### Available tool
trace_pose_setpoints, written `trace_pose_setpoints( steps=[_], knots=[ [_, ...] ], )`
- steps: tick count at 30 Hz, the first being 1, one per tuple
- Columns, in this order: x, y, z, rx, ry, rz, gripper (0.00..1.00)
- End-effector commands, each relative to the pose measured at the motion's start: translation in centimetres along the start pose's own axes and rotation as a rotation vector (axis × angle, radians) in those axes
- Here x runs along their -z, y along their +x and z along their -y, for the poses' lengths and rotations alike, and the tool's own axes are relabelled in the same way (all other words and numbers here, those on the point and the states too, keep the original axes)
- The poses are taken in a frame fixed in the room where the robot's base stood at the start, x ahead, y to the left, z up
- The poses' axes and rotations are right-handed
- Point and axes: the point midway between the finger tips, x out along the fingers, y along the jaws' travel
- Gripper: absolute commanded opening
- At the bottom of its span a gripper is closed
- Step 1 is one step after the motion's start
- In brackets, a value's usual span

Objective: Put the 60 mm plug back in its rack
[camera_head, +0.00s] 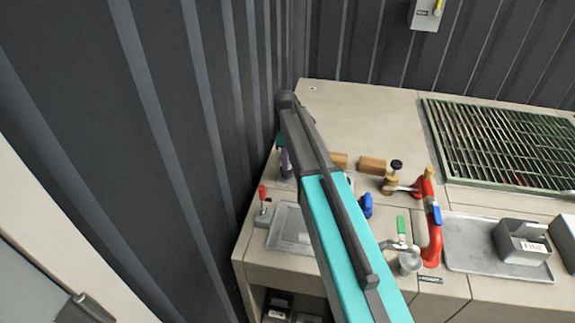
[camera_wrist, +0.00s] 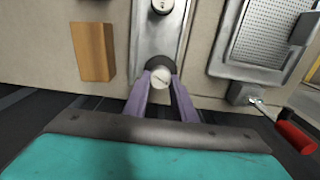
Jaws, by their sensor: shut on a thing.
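My gripper (camera_wrist: 161,82) has two purple fingers in the wrist view, closed on either side of a small part with a pale round end, apparently the plug (camera_wrist: 160,76). A dark round shape lies just behind that end; I cannot tell whether it is part of the plug or a seat. Beyond it a metal strip (camera_wrist: 158,36), possibly the rack, carries another round fitting (camera_wrist: 162,5) at the top edge. In the head view my gripper (camera_head: 284,163) is at the bench's left edge, mostly hidden by my arm. No size marking is readable.
The head view shows a red pipe (camera_head: 432,222), a grating (camera_head: 505,140) and a wall (camera_head: 170,130) close left. The back bench is clear.

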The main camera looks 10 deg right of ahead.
Motion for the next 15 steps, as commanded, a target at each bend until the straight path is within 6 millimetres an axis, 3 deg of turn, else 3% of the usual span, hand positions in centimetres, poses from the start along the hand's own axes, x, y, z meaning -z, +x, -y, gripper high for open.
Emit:
trace_pose_setpoints(
  steps=[9,15],
  knots=[
    [0.0,2.5,0.0,-0.001,0.001,0.000,0.00],
    [-0.1,2.8,-0.1,-0.001,0.001,-0.001,0.00]
  ],
)
